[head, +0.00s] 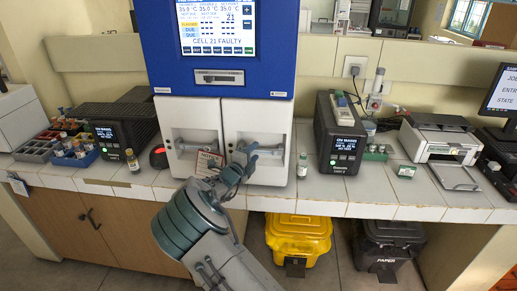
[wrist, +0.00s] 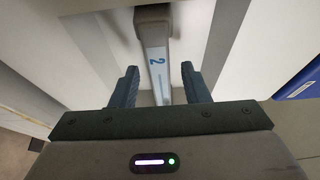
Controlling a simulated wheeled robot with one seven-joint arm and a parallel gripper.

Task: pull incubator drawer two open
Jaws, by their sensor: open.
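The blue-and-white incubator (head: 222,85) stands at the back of the counter, with two white drawer fronts side by side below its screen. The right one, drawer two (head: 258,115), looks shut, level with the left one (head: 188,112). Its grey bar handle (head: 270,150) is partly hidden by my gripper (head: 243,162). In the wrist view the handle (wrist: 157,55) bears a blue "2" and runs between the two dark fingers of my gripper (wrist: 160,72). The fingers are open, with a gap on each side of the bar. Whether the tips reach past it is unclear.
A small card (head: 208,163) leans at the base of the left drawer. A small vial (head: 302,165) stands on the counter right of drawer two, close to its front. A dark device (head: 338,135) stands further right. A yellow bin (head: 298,238) is under the counter.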

